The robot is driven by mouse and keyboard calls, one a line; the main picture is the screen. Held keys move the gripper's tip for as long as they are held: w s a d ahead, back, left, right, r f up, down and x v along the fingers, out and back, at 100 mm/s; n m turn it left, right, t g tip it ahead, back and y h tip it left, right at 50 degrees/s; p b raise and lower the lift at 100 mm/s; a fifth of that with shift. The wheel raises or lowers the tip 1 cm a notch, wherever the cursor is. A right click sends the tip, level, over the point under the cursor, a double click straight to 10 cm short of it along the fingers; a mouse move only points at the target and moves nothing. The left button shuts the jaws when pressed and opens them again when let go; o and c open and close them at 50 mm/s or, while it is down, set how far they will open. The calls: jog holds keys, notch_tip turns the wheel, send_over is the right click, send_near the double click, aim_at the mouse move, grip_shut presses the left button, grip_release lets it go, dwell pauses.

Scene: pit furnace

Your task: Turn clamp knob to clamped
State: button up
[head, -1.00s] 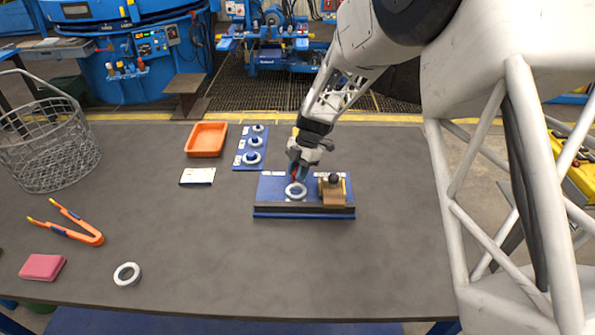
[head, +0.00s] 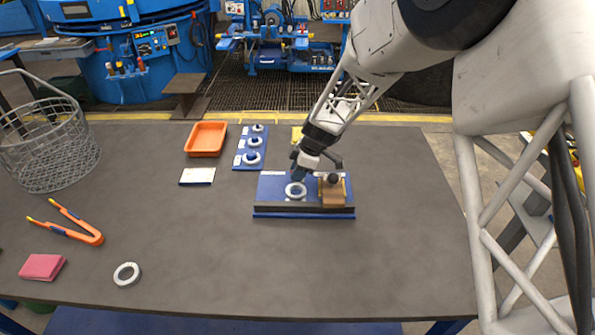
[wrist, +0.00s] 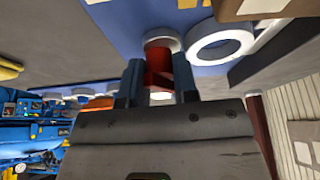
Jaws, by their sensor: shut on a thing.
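The blue fixture board (head: 268,188) lies on the bench with a dark rail along its front edge. A red knob (wrist: 157,65) with a pale collar stands on the board in the wrist view. My gripper (wrist: 158,82) is shut on this red knob, one finger on each side. In the head view my gripper (head: 299,174) is over the back of the board and hides the knob. A grey ring (head: 296,190) lies flat on the board just in front of it; it also shows in the wrist view (wrist: 220,44). The knob's marking cannot be read.
A brown block (head: 333,196) with a dark ball-topped part sits at the board's right. A blue rack (head: 240,160) with several rings, an orange tray (head: 206,139) and a white card (head: 197,176) are left. Farther left are tongs (head: 75,230), a loose ring (head: 127,274) and a wire basket (head: 45,150).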

jog(key=shift+m+t, duration=0.5)
jog(key=shift+m, duration=0.6)
jog(key=o, duration=0.9)
jog(key=shift+s, duration=0.1)
jog(key=shift+f+n, duration=0.1)
jog(key=shift+n, duration=0.2)
